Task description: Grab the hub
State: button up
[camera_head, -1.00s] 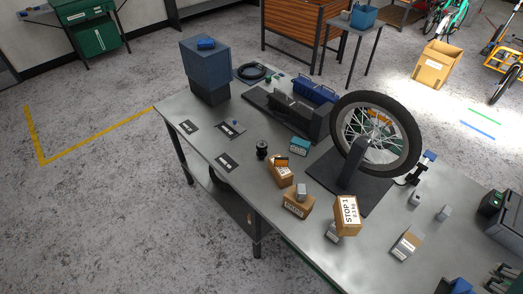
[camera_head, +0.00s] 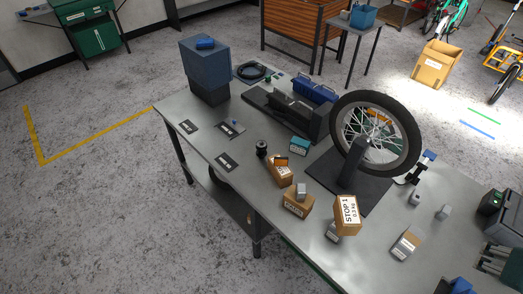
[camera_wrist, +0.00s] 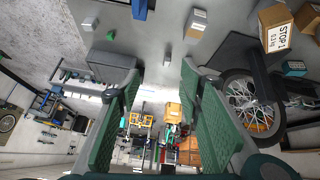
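A small black spool-shaped part (camera_head: 262,149), which looks like the hub, stands on the grey workbench (camera_head: 225,185) near its front edge in the head view. I cannot make it out in the wrist view. My gripper (camera_wrist: 160,80) is open and empty in the wrist view, its green-padded fingers wide apart. In the head view only a dark green part of my gripper (camera_head: 503,257) shows at the lower right edge, far from the hub and at the other end of the bench.
A spoked wheel (camera_head: 405,127) stands on a dark stand. Cardboard boxes, including a STOP 1 box (camera_head: 347,216) and an open-topped box (camera_head: 280,170), lie between the hub and my gripper. A blue-grey box (camera_head: 205,65) stands at the far left end. Bench around the labels is clear.

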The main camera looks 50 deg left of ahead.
jog(key=w+a+n, duration=1.1)
jog(key=w+a, duration=0.5)
jog(key=a, duration=0.5)
jog(key=w+a+f+n, duration=0.2)
jog(key=w+a+n, duration=0.15)
jog(key=a, duration=0.75)
jog(key=n+t+b, duration=0.5)
jog(key=n+b, duration=0.5)
jog(key=n, duration=0.4)
send_over(261, 151)
jog(key=s+d, duration=0.3)
jog(key=d, duration=0.1)
notch_tip(261, 151, down, 26)
jog(key=s+a+f+t+b, duration=0.1)
jog(key=f, duration=0.1)
jog(key=s+a+f+n+t+h+b, duration=0.1)
jog(key=a+f, duration=0.1)
jog(key=s+a+f+n+t+b, duration=0.1)
jog(key=a+f, duration=0.1)
jog(key=f, duration=0.1)
jog(key=shift+s+a+n+t, duration=0.1)
jog(key=shift+s+n+t, duration=0.15)
jog(key=shift+t, duration=0.15)
jog(key=shift+w+a+f+n+t+b, duration=0.2)
jog(key=shift+a+f+n+t+b, duration=0.2)
jog(key=shift+f+n+t+b, duration=0.15)
jog(key=shift+w+a+f+n+t+h, duration=0.1)
jog(key=shift+w+a+n+t+h, duration=0.15)
jog(key=shift+n+t, duration=0.25)
